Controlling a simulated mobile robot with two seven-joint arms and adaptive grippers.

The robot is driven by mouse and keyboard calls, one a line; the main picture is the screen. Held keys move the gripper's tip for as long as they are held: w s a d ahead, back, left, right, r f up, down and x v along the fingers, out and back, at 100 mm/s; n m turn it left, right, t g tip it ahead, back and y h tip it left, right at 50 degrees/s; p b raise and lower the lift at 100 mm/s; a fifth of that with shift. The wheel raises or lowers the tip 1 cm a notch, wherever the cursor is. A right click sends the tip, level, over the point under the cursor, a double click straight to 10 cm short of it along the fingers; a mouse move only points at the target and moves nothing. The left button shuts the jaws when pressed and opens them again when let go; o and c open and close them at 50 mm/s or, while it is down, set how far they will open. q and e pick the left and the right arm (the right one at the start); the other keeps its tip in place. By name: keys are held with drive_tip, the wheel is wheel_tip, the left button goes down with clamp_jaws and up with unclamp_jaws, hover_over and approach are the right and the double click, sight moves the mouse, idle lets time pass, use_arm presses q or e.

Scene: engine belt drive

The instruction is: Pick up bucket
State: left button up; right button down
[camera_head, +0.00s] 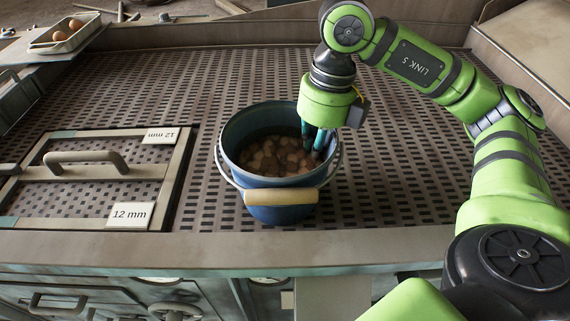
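A blue bucket (243,188) stands upright on the perforated metal deck, near its front edge. It holds several brown, potato-like lumps (270,157). Its thin wire handle hangs down at the front, with a tan grip (281,197) against the bucket's near side. My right gripper (316,146) points down at the bucket's right side, its teal fingers reaching below the rim level. The fingers overlap in this view, so I cannot tell whether they are open or shut, or touch the wall. My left gripper is not in view.
A metal frame with a bar handle (86,158) and "12 mm" labels lies left of the bucket. A small tray (45,47) with round brown items sits at the far left. Raised walls border the deck. The deck behind the bucket is clear.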

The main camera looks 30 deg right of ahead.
drive_tip(key=shift+w+r, duration=0.1)
drive_tip(key=shift+r, duration=0.55)
wheel_tip(320, 180, up, 9)
drive_tip(key=shift+f+p, duration=0.1)
drive_tip(key=shift+p, duration=0.75)
idle(0.5)
